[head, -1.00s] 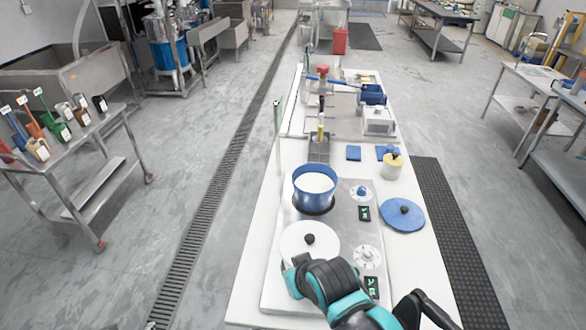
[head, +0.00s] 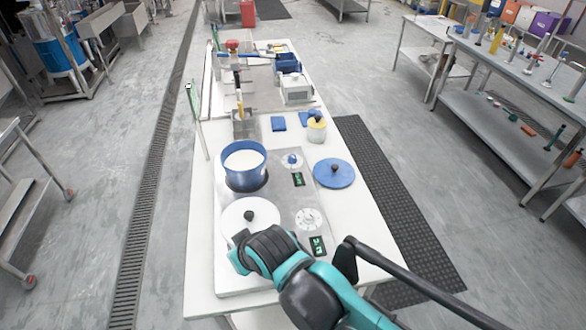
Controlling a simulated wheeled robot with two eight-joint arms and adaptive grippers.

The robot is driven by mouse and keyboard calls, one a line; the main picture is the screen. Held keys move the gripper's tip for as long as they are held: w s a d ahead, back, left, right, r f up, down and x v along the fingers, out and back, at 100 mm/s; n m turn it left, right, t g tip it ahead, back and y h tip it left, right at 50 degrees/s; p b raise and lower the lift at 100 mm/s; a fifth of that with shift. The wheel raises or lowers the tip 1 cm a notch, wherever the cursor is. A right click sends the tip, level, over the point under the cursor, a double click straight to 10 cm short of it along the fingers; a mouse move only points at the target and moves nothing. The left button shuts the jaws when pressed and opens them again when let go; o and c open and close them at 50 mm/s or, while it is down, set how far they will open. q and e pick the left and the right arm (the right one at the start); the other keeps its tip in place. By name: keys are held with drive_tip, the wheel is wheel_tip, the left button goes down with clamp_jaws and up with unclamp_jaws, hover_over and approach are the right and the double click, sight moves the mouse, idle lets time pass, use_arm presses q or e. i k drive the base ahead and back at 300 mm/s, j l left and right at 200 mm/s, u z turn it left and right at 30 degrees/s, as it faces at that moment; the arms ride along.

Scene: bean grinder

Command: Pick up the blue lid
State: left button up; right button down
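The blue lid (head: 334,173), a flat blue disc with a black knob, lies on the white table to the right of the cooker. A blue pot (head: 244,165) with pale contents stands on the cooker's far burner. A white lid-like disc (head: 250,216) with a black knob lies at the near burner, partly covered by my arm. A teal and black arm of mine comes in from the lower right and is apart from the blue lid. A black part with a bar shows beside it, but no fingertips can be made out. My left gripper is not in view.
The steel cooker (head: 283,206) has dials and green displays. Bare white table (head: 345,215) lies in front of the lid. A workbench (head: 490,70) stands at the right.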

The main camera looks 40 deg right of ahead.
sight(331, 172)
drive_tip(key=z, duration=1.8)
drive_tip(key=l+z, duration=0.2)
drive_tip(key=z, duration=0.3)
drive_tip(key=i+l+z, duration=0.3)
drive_tip(key=l, duration=0.3)
drive_tip(key=i+l+z, duration=0.3)
drive_tip(key=l, duration=0.2)
drive_tip(key=i+l+z, duration=0.35)
drive_tip(key=l, duration=0.15)
drive_tip(key=i+l, duration=0.15)
drive_tip(key=i, duration=0.25)
drive_tip(key=i+l, duration=0.2)
drive_tip(key=i, duration=0.2)
drive_tip(key=i+u, duration=0.2)
drive_tip(key=u, duration=0.2)
drive_tip(key=i+u, duration=0.25)
drive_tip(key=u, duration=0.15)
drive_tip(key=i+l+u, duration=0.1)
drive_tip(key=u, duration=0.3)
drive_tip(key=i+j+u, duration=0.1)
drive_tip(key=u, duration=0.35)
drive_tip(key=i+u, duration=0.6)
drive_tip(key=u, duration=0.25)
drive_tip(key=i+l+u, duration=0.15)
drive_tip(key=u, duration=0.3)
drive_tip(key=i+l+u, duration=0.2)
drive_tip(key=u, duration=0.25)
drive_tip(key=i+l+u, duration=0.2)
drive_tip(key=u, duration=0.25)
drive_tip(key=l, duration=0.1)
